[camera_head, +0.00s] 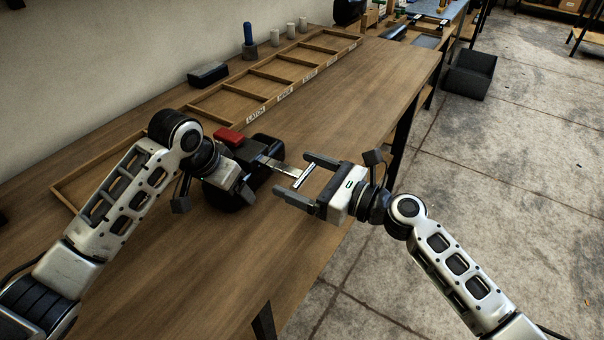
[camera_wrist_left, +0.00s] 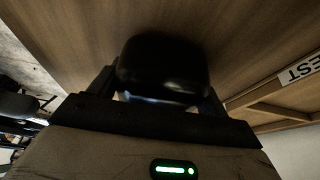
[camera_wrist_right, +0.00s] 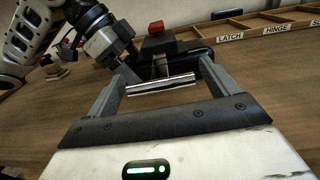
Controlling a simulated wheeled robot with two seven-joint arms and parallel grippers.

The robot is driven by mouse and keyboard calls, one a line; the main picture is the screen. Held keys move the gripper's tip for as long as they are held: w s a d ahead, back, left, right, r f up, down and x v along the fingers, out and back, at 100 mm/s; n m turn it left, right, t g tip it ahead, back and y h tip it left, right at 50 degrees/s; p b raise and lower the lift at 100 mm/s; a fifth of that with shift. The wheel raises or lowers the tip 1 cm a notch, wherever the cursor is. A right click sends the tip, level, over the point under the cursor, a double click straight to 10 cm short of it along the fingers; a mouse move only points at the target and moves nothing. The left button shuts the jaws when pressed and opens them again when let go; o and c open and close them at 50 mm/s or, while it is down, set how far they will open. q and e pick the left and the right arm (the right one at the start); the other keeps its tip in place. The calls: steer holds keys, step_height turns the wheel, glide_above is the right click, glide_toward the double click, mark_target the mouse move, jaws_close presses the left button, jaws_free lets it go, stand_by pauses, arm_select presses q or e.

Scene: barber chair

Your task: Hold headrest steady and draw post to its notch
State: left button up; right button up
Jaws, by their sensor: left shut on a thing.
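The black headrest (camera_head: 264,149) lies on the bench, partly hidden behind my left gripper (camera_head: 238,188). My left gripper is shut on it, and the left wrist view shows its rounded dark body (camera_wrist_left: 164,65) between the fingers. A flat metal post (camera_head: 277,165) comes out of the headrest toward the right and ends in a shiny crossbar (camera_head: 304,177). My right gripper (camera_head: 293,174) is open, its fingers on either side of the crossbar. The right wrist view shows the crossbar (camera_wrist_right: 161,84) spanning between the fingers; contact is unclear. The notch cannot be made out.
Behind is a labelled wooden compartment tray (camera_head: 262,98). The bench right of the tray is clear.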

arm_select(q)
steer(key=shift+d+r, duration=0.1)
arm_select(e)
steer(key=v, duration=1.2)
arm_select(q)
steer(key=o, duration=1.5)
steer(key=shift+s, duration=0.1)
